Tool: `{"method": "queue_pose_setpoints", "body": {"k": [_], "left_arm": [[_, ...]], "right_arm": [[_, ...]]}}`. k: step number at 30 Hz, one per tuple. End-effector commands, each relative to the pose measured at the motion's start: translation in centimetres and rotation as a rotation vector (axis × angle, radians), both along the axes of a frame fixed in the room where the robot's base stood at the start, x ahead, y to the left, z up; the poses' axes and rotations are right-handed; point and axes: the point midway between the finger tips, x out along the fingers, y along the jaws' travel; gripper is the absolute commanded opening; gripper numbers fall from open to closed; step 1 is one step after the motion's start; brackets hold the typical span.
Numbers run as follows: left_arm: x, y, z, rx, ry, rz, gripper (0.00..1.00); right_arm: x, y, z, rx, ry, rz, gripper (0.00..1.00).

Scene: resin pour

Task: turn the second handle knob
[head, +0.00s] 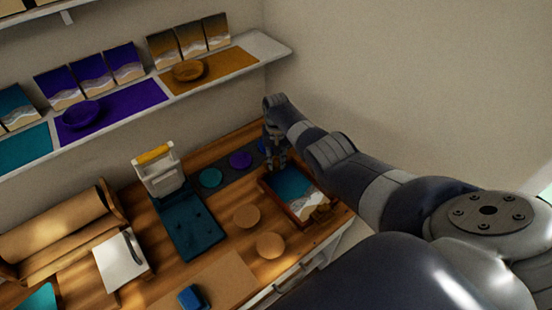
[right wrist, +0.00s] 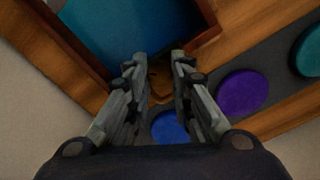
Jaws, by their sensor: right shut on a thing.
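A wooden-framed tray (head: 319,214) with a teal, white and sand surface lies near the table's right end. My right gripper (head: 276,161) points down at the tray's far side. In the right wrist view, my right gripper (right wrist: 160,72) is shut on a small brass-brown piece, the handle knob (right wrist: 159,88), just outside the tray's wall (right wrist: 78,48). The fingers hide most of the knob, so its turn angle cannot be told. The other handle knob cannot be made out. My left gripper is out of view.
A dark strip with teal (head: 210,177), purple (head: 240,159) and blue (right wrist: 168,127) discs runs beside the tray. Two round wooden discs (head: 270,245) lie in front. A white press with a yellow handle (head: 153,155) stands left. A shelf (head: 262,48) hangs above.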

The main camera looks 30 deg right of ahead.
Motion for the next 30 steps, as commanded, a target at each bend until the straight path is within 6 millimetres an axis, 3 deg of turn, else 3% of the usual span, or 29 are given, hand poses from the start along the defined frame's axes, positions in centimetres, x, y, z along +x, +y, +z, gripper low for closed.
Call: {"method": "queue_pose_setpoints", "body": {"k": [18,30], "left_arm": [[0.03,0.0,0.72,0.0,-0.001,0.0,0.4],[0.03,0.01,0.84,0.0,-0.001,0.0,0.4]], "right_arm": [[-0.04,0.02,0.01,0.0,0.002,-0.554,0.0],[-0.01,0.02,0.02,-0.001,0.0,-0.746,0.0]]}}
